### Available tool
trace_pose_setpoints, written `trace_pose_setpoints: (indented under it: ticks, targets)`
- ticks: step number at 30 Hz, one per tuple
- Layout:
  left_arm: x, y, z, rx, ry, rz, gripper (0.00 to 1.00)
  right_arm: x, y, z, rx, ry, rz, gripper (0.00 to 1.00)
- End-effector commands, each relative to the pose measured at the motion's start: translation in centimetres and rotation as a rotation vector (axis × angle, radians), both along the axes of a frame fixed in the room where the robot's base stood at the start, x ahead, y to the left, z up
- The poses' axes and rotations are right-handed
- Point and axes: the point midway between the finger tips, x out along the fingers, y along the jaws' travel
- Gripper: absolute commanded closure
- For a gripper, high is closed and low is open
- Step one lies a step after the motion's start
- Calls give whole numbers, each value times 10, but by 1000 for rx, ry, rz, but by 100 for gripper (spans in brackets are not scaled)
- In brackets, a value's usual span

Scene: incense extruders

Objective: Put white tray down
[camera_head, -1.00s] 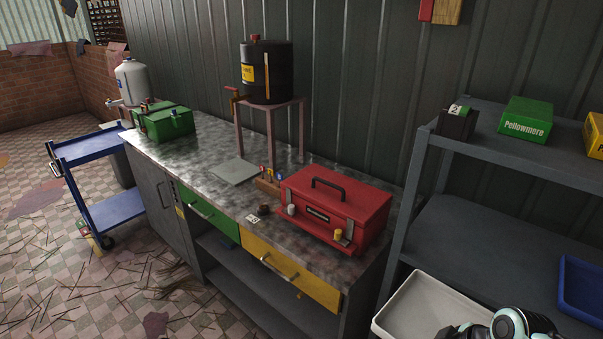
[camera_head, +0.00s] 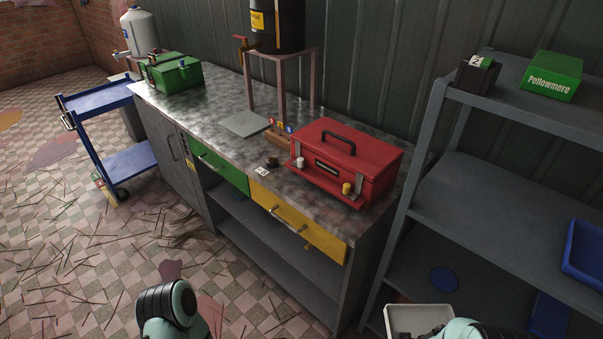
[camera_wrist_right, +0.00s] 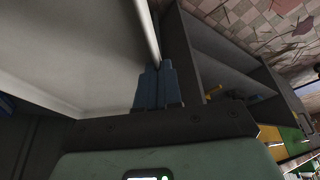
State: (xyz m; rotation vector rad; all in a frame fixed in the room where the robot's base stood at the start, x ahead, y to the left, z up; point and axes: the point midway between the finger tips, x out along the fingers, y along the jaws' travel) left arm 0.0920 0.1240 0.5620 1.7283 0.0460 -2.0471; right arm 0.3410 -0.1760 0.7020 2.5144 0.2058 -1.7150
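The white tray (camera_head: 413,317) shows at the bottom edge of the head view, right of the workbench and in front of the grey shelf unit. Its lower part is cut off by the frame and my right arm. In the right wrist view the tray (camera_wrist_right: 75,45) fills the upper left. My right gripper (camera_wrist_right: 157,85) has its blue fingers closed on the tray's wall, one on each side. My left arm shows at the bottom left of the head view, but its gripper is out of frame.
The workbench (camera_head: 222,134) carries a red toolbox (camera_head: 345,165), a green box (camera_head: 178,76) and a grey plate (camera_head: 245,124). The grey shelf unit (camera_head: 480,200) holds a blue tray (camera_head: 585,255) and a Pellowmere box (camera_head: 552,77). A blue cart (camera_head: 100,98) stands at left.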

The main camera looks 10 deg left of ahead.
Motion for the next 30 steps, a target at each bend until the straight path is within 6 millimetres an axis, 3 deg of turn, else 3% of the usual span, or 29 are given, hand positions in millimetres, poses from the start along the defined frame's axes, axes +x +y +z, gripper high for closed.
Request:
trace_pose_setpoints:
  ticks: [9, 27, 30]
  targets:
    - [0, 0, 0, 0, 0, 0, 56, 2, 3, -63, -6, 6, -167, 100]
    - [0, 0, 0, 0, 0, 0, 56, 4, 1, -57, 2, 2, -172, 100]
    - [11, 0, 29, 0, -12, 0, 56, 14, 3, -25, 0, -12, -162, 100]
